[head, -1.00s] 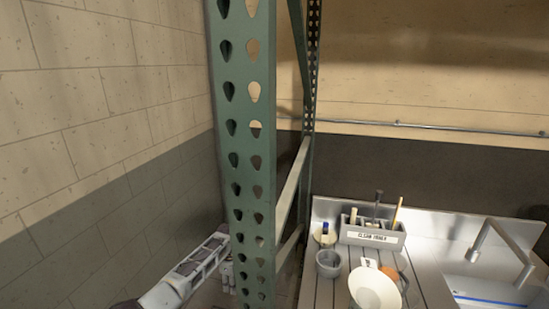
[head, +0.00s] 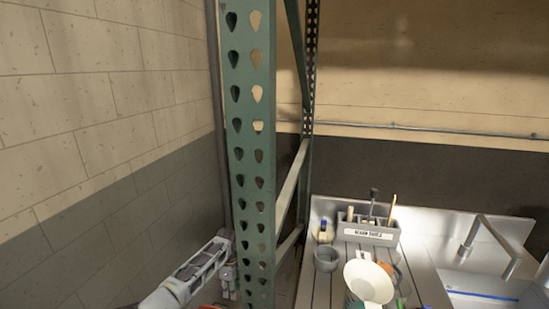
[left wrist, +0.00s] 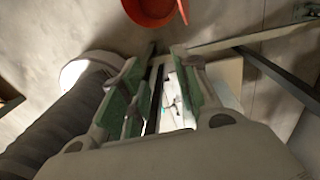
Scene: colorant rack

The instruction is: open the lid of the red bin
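A red rounded thing (left wrist: 152,8) is cut off by the top edge of the left wrist view, ahead of my fingertips and apart from them. It looks like part of the red bin, but I cannot tell lid from body. A sliver of red (head: 212,306) also shows at the bottom edge of the head view, below my left arm. My left gripper (head: 230,275) is beside the green rack post, partly hidden by it. My right gripper is out of view.
The green perforated rack post (head: 249,150) stands close to my left arm, with a block wall (head: 90,130) to its left. A steel sink counter (head: 430,275) at right holds a grey tool caddy (head: 370,232), a grey cup (head: 326,259) and a white funnel-like vessel (head: 368,282).

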